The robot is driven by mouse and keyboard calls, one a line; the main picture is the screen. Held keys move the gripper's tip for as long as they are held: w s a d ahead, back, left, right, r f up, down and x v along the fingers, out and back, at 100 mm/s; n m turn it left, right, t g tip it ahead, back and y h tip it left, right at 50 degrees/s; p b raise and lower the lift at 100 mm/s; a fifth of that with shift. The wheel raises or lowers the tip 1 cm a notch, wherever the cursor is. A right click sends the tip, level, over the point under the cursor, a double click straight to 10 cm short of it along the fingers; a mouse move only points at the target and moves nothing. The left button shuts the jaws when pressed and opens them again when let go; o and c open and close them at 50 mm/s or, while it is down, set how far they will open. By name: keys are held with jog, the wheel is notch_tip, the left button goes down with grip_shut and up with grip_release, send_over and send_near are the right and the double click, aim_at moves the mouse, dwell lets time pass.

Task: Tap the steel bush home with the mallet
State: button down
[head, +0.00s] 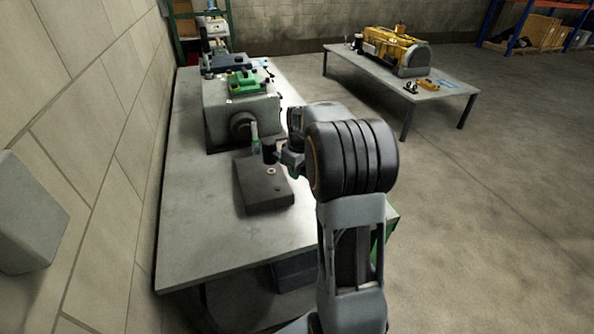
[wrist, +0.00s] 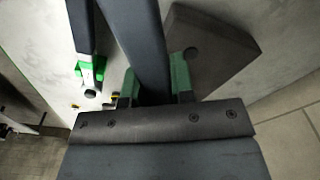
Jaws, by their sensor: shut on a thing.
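My gripper (head: 284,154) is over the bench beside a dark block (head: 262,196). In the wrist view its green-padded fingers (wrist: 154,88) are shut on a long dark grey bar, seemingly the mallet (wrist: 140,40); its far end runs out of the picture. In the head view a black cylinder (head: 269,150) shows at the fingers, possibly the mallet's head. A small pale ring, probably the steel bush (head: 270,171), shows on the block's top, below and apart from the cylinder. The block also shows in the wrist view (wrist: 225,45), with a dark round spot on it. How deep the bush sits cannot be told.
A grey machine housing (head: 225,122) with green parts (head: 246,82) on top stands behind the block. A slim upright thing (head: 255,138) stands close to my gripper. The wall (head: 90,130) borders the bench's left. The bench front (head: 215,255) is clear. A second table (head: 440,93) holds a yellow engine (head: 388,43).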

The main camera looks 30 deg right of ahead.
jog(key=shift+r, duration=0.35)
jog(key=shift+f, duration=0.1)
notch_tip(320, 180, down, 6)
jog(key=b, duration=0.4)
jog(key=shift+r, duration=0.2)
jog(key=shift+s+f, duration=0.1)
jog(key=shift+f, duration=0.3)
notch_tip(320, 180, up, 8)
jog(key=p, duration=0.5)
jog(key=shift+f+p, duration=0.2)
jog(key=shift+p, duration=0.15)
